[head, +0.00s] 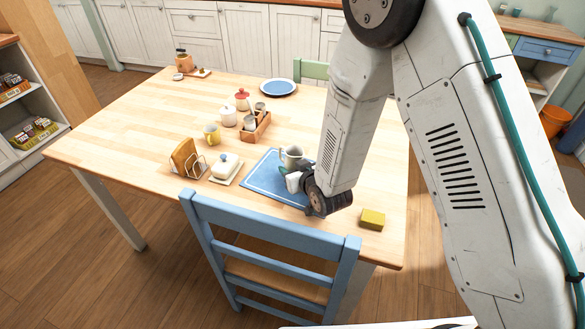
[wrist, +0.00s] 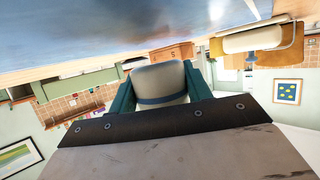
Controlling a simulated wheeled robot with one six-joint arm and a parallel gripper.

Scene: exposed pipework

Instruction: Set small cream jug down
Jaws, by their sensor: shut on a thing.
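The small cream jug (head: 292,154), pale with a blue band, is over the blue placemat (head: 262,180) near the table's front edge. My gripper (head: 286,169) is shut on the jug from the near side. The wrist view is upside down and shows the jug (wrist: 160,80) between the two teal fingers (wrist: 161,92). The jug looks about upright. I cannot tell whether its base touches the mat. My gripper and wrist hide part of the mat and the jug's near side.
A butter dish (head: 226,167) and toast rack (head: 187,158) stand left of the mat. A wooden caddy (head: 257,128) stands behind it. A yellow block (head: 372,219) lies to the right. A blue chair (head: 270,240) stands in front. The mat's left part is bare.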

